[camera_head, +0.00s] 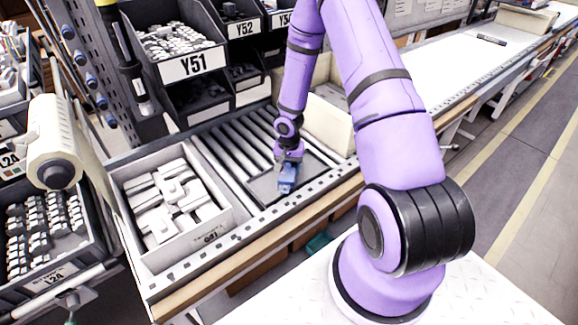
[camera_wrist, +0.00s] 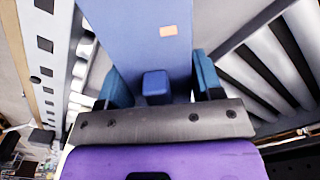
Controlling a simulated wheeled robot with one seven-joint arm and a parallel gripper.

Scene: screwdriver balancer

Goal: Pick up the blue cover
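The blue cover (camera_head: 288,178) is at the front end of the roller conveyor, over a flat grey surface, directly below my gripper (camera_head: 289,156). In the wrist view the cover (camera_wrist: 150,38) is a broad blue piece with a small orange patch and fills the space between the fingers. My gripper's two blue fingers (camera_wrist: 163,84) lie against its left and right sides, with no clear gap. I cannot tell whether the cover rests on the surface or is slightly raised. Its far end is cut off in the wrist view.
A grey bin (camera_head: 232,222) of white parts stands left of the roller conveyor (camera_head: 218,150). Shelf bins, including Y51 (camera_head: 188,68), stand behind. A perforated metal rail (camera_head: 310,190) runs along the front edge. A pale box (camera_head: 328,125) stands to the right.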

